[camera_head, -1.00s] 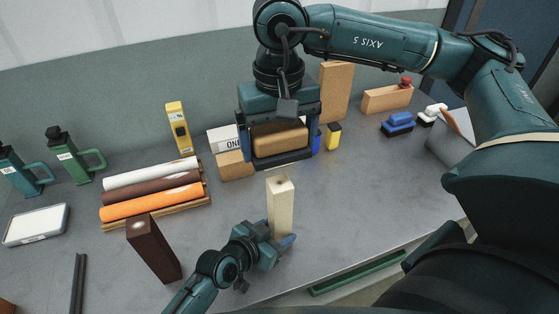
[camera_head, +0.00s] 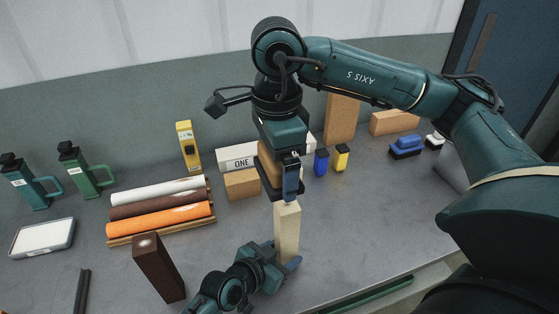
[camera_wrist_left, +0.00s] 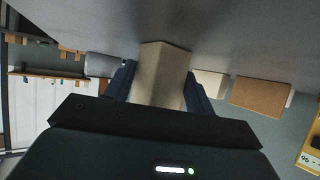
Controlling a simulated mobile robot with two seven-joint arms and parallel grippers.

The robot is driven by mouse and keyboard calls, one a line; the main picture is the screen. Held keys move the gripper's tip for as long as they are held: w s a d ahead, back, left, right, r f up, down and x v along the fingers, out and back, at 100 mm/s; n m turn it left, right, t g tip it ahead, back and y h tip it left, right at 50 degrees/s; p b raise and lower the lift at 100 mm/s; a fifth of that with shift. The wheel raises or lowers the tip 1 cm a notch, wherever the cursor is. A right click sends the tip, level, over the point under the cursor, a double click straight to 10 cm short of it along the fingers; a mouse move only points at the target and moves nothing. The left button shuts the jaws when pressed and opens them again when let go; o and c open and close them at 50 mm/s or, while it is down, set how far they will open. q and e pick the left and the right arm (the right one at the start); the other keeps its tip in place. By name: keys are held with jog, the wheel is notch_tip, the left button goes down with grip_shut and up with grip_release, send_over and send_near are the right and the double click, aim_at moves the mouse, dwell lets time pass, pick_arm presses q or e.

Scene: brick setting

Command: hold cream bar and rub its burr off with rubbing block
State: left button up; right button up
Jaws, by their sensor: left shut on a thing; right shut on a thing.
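The cream bar (camera_head: 287,232) stands upright near the front of the bench. My left gripper (camera_head: 279,262) is shut on its lower part; in the left wrist view the bar (camera_wrist_left: 160,75) sits between the two fingers. I cannot tell whether the block touches the bar. The bar's top face and any burr on it are mostly hidden.
A dark brown bar (camera_head: 158,268) stands left of my left gripper. A rack (camera_head: 160,232) holds white, brown and orange rolls. Bench right of the bar is clear.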

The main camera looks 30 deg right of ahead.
aim_at(290, 204)
jog(key=shift+f, duration=4.15)
jog(key=shift+s+d+r, duration=0.1)
jog(key=shift+s+d, duration=0.05)
jog(key=shift+d, duration=0.5)
jog(key=shift+s+d, duration=0.1)
jog(key=shift+d, duration=0.5)
jog(key=shift+c, duration=0.3)
jog(key=shift+s+d, duration=0.15)
jog(key=shift+d, duration=0.5)
jog(key=shift+w+a+r, duration=0.15)
jog(key=shift+a+r, duration=0.5)
jog(key=shift+r, duration=0.7)
jog(key=shift+w+a+r, duration=0.15)
jog(key=shift+a+r, duration=0.5)
jog(key=shift+r, duration=0.75)
jog(key=shift+w+a+r, duration=0.15)
jog(key=shift+a+r, duration=0.5)
jog(key=shift+r, duration=0.7)
jog(key=shift+f, duration=0.2)
